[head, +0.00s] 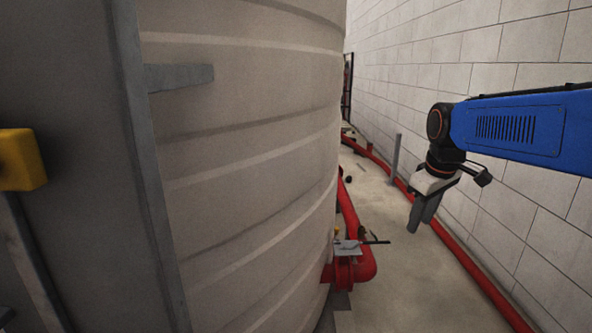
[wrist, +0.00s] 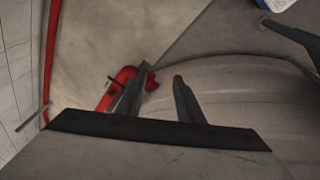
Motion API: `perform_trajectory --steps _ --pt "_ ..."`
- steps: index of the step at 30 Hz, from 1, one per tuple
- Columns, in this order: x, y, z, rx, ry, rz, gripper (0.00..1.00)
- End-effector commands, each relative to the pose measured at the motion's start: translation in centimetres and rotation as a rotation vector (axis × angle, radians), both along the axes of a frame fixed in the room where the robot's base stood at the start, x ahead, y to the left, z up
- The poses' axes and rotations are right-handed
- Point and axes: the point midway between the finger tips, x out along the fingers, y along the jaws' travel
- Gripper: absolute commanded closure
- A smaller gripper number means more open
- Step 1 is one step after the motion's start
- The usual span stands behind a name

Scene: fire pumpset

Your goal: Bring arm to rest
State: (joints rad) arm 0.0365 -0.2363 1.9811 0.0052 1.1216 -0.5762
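My gripper (head: 421,222) hangs below the end of my blue arm at the right of the head view, pointing down over the floor between the tank and the wall. In the wrist view my gripper (wrist: 161,76) shows two dark fingers standing apart with nothing between them. The gripper is open and touches nothing that I can see. In the head view the fingers partly overlap.
A large beige ribbed tank (head: 250,150) fills the left and middle. A red pipe (head: 362,265) with a lever valve (head: 347,246) stands at its base. Another red pipe (head: 470,268) runs along the white block wall (head: 540,235). A yellow box (head: 20,160) is at far left.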

Motion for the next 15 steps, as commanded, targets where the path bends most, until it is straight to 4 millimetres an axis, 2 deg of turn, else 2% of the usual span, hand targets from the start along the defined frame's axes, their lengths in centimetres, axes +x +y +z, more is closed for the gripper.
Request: perform_trajectory --steps 1,3,8,15 --pt "-1.8 0.1 -0.3 0.008 -0.009 -0.026 0.66" --pt "-4.0 0.3 -0.7 0.02 -0.022 -0.067 0.66" --pt "-8.9 0.6 -2.4 0.052 -0.048 -0.163 0.66" --pt "-15.9 1.0 -5.8 0.105 -0.089 -0.304 0.66"
